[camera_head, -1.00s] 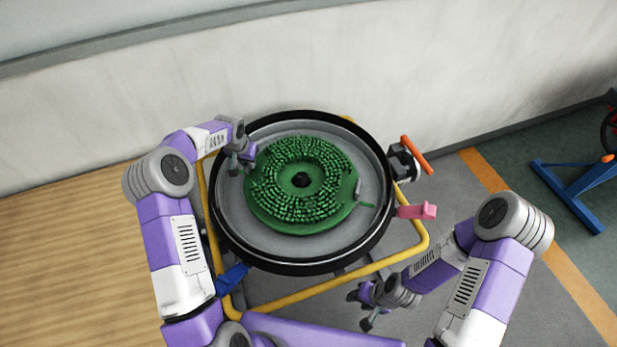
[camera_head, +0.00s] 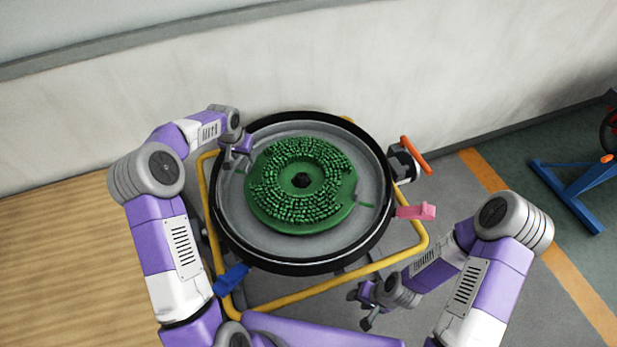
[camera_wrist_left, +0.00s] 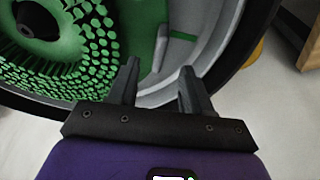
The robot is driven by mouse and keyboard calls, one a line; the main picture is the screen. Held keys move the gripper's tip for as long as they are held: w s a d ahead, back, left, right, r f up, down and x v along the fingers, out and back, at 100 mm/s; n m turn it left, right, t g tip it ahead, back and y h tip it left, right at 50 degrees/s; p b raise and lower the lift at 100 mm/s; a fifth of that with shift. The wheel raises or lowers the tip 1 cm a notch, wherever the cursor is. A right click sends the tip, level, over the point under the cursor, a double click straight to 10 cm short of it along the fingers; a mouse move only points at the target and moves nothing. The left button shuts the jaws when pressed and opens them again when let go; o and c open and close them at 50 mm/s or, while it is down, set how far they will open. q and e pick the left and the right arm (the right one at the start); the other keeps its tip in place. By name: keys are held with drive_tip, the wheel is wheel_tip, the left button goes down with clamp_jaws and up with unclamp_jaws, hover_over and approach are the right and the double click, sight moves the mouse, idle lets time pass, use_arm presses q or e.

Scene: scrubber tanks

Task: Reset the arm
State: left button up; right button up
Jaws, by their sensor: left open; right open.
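My left gripper (camera_head: 236,155) is open and empty over the upper left rim of the round tank, to the left of the green brush disc. In the left wrist view its two fingers (camera_wrist_left: 157,90) stand apart with nothing between them. My right gripper (camera_head: 364,303) is open and empty, low in front of the tank on the right, outside the yellow frame. The green brush disc (camera_head: 345,207) lies in the grey tank (camera_head: 230,215), with a black hub (camera_head: 301,180) at its centre. The disc also shows in the left wrist view (camera_wrist_left: 140,30).
A yellow tube frame (camera_head: 330,287) surrounds the tank. A pink handle (camera_head: 416,211), an orange lever (camera_head: 416,155) and a blue handle (camera_head: 231,279) stick out around it. The wall (camera_head: 300,60) is close behind. A blue stand (camera_head: 570,180) stands at far right.

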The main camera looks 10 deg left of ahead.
use_arm(q)
drive_tip(key=shift+v, duration=1.1)
